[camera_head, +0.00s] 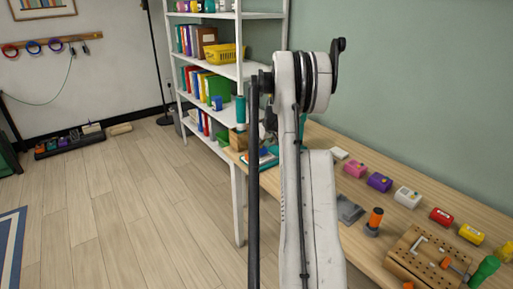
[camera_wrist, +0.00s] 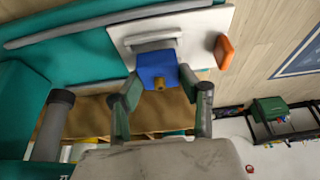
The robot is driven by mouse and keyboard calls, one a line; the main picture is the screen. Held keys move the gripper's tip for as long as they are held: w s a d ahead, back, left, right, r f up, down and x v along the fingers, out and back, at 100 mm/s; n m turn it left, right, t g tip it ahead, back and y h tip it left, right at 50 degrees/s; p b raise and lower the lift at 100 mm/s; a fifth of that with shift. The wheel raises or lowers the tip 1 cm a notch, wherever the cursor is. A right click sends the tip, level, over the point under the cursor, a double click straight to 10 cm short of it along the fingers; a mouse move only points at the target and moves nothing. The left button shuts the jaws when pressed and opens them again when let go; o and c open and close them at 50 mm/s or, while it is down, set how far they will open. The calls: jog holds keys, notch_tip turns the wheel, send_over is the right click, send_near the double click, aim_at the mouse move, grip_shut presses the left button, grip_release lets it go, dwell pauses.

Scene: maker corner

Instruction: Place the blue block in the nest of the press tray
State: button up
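The blue block (camera_wrist: 155,67), with a small brass-coloured knob, is in the wrist view. My gripper (camera_wrist: 160,78) has one fingertip at each side of it and appears shut on it. Behind the block is a white plate (camera_wrist: 202,22) with a raised grey bar and an orange piece (camera_wrist: 224,52) at its right edge; it looks like the press tray. The block covers part of the plate, so I cannot see the nest or tell whether block and plate touch. In the head view my arm hides the gripper and the block.
Teal parts (camera_wrist: 75,50) and a dark grey post (camera_wrist: 55,120) stand close to my gripper's left. In the head view, the wooden bench (camera_head: 350,235) carries pink (camera_head: 355,168), purple (camera_head: 379,182), white, red and yellow blocks. A white shelf (camera_head: 235,70) stands behind.

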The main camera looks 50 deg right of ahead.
jog(key=shift+s+f, duration=0.15)
jog(key=shift+f, duration=0.35)
jog(key=shift+c, duration=0.5)
jog(key=shift+s+r, duration=0.1)
jog(key=shift+s, duration=0.05)
jog(key=shift+f, duration=0.2)
jog(key=shift+f, duration=0.15)
jog(key=o, duration=1.3)
jog(key=shift+c, duration=0.2)
jog(key=shift+r, duration=0.2)
jog(key=shift+r, duration=0.25)
jog(key=p+v, duration=0.1)
jog(key=v, duration=1)
jog(key=shift+s+r, duration=0.25)
jog(key=shift+r, duration=0.1)
